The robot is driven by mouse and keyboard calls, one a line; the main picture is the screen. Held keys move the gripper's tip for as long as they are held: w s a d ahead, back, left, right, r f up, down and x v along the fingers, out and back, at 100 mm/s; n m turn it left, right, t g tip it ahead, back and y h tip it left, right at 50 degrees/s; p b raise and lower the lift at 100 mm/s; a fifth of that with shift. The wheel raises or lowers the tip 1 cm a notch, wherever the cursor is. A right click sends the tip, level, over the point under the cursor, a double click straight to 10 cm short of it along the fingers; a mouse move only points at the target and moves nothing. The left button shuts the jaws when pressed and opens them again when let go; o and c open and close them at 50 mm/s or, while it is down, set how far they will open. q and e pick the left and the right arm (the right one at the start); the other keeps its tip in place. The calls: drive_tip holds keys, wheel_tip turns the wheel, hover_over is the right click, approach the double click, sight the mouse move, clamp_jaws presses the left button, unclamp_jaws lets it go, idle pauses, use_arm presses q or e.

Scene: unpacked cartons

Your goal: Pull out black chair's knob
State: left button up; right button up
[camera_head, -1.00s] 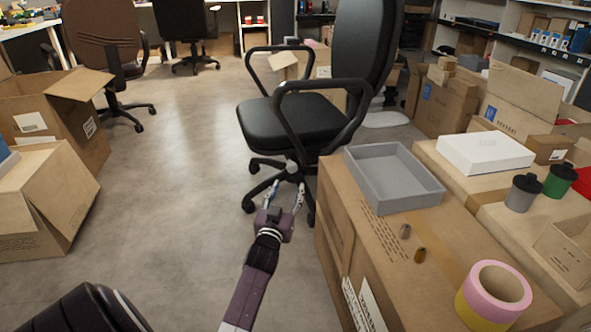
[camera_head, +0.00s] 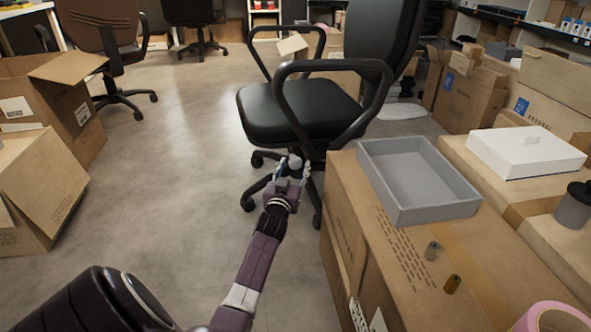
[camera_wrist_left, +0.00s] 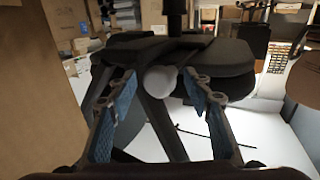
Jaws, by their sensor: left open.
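The black chair (camera_head: 297,106) stands in the middle of the head view, with its seat, armrests and wheeled base visible. Its round pale knob (camera_head: 295,162) shows under the seat, and in the left wrist view the knob (camera_wrist_left: 161,80) is a light grey ball just beyond the fingertips. My left gripper (camera_head: 292,173) reaches under the seat near the base. In the wrist view its two blue-padded fingers (camera_wrist_left: 158,86) are apart, one on each side of the knob's line. I cannot tell if either finger touches it. My right gripper is not in view.
A large carton (camera_head: 345,215) with a grey tray (camera_head: 462,208) on it stands close to the right of my arm. Open cartons (camera_head: 62,105) stand at the left. A brown chair (camera_head: 88,25) is at the back left. The floor between is clear.

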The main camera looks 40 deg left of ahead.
use_arm(q)
drive_tip(key=shift+b+x, duration=0.3)
drive_tip(key=shift+x, duration=0.55)
clamp_jaws()
